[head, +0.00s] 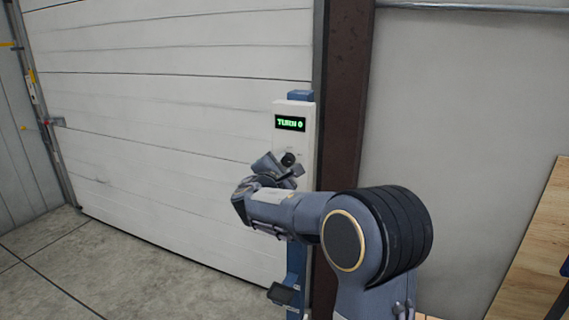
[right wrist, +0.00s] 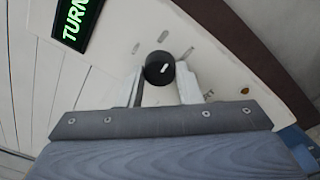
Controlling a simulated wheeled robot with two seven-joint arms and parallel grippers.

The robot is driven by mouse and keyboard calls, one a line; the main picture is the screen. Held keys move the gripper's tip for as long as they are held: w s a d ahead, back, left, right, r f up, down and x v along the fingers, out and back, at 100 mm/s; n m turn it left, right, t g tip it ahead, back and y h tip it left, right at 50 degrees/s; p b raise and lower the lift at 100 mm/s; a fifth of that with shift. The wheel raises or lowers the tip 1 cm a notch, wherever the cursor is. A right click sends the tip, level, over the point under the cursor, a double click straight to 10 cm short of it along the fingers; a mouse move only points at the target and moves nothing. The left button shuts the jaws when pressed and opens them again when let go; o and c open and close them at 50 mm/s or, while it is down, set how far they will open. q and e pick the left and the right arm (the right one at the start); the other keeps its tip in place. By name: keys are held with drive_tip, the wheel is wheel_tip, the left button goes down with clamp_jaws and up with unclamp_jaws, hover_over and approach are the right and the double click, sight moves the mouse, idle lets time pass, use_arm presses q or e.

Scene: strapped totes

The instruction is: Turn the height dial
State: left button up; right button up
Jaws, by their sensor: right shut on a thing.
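The height dial (head: 288,159) is a round black knob on a pale control box (head: 307,136). A small display (head: 290,123) above it reads "TURN 0" in green. My right gripper (head: 283,168) is at the dial in the head view, its arm coming from the lower right. In the right wrist view the dial (right wrist: 160,68) sits between the two fingers of the right gripper (right wrist: 161,80), which are shut on it. A white mark shows on the dial's face. My left gripper is not in view.
The box stands on a blue post (head: 296,258) in front of a white sectional door (head: 170,110). A brown steel column (head: 345,110) stands just right of it. A wooden surface (head: 540,250) is at the far right. The floor (head: 90,270) at the left is clear.

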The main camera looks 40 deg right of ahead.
drive_tip(key=n+p, duration=0.2)
drive_tip(key=n, duration=0.1)
drive_tip(key=shift+r, duration=0.1)
drive_tip(key=shift+n+p, duration=0.35)
drive_tip(key=shift+n, duration=0.35)
drive_tip(key=o, duration=1)
drive_tip(key=shift+c, duration=0.2)
drive_tip(key=b+v, duration=0.1)
drive_tip(key=v, duration=0.7)
